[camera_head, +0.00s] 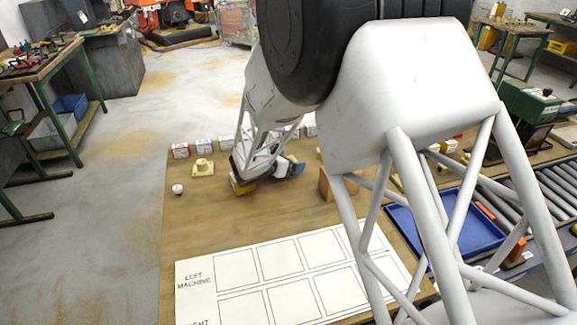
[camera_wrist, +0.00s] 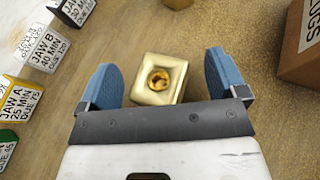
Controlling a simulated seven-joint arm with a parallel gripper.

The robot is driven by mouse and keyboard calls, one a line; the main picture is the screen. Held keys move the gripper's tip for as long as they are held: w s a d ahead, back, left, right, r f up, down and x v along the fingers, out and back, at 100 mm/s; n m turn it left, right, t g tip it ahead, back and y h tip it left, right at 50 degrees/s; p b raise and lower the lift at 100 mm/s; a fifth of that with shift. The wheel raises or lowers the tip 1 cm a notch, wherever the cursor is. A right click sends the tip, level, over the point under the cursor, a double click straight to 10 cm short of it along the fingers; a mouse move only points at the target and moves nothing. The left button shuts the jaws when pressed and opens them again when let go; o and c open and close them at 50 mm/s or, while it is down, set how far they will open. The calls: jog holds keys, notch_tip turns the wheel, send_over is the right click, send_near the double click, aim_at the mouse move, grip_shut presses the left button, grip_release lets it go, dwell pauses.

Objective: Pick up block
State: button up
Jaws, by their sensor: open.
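A brass block (camera_wrist: 158,80) with a round hole in its upper face lies on the wooden table. In the wrist view it sits between the two blue fingers of my gripper (camera_wrist: 162,80). The fingers are open, with a visible gap on each side of the block. In the head view my gripper (camera_head: 268,174) is low over the table, and a yellow piece (camera_head: 241,188), probably the same block, shows partly from under it. The rest is hidden by the gripper.
A brown labelled box (camera_wrist: 303,45) stands to the right in the wrist view. Labelled jaw boxes (camera_wrist: 40,48) line the left. Another brass piece (camera_wrist: 178,3) is at the top edge. A blue tray (camera_head: 470,228) and a marked white sheet (camera_head: 228,300) lie on the table (camera_head: 185,235).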

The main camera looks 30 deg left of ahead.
jog(key=shift+c, duration=0.5)
jog(key=c, duration=1.6)
jog(key=shift+r, duration=0.15)
jog(key=shift+r, duration=0.7)
notch_tip(320, 180, up, 2)
jog(key=shift+r, duration=0.15)
jog(key=s+d, duration=0.3)
jog(key=s, duration=0.1)
jog(key=s+d, duration=0.4)
jog(key=s+d+r, duration=0.1)
jog(key=s+d, duration=0.2)
jog(key=s, duration=0.1)
jog(key=shift+d, duration=0.25)
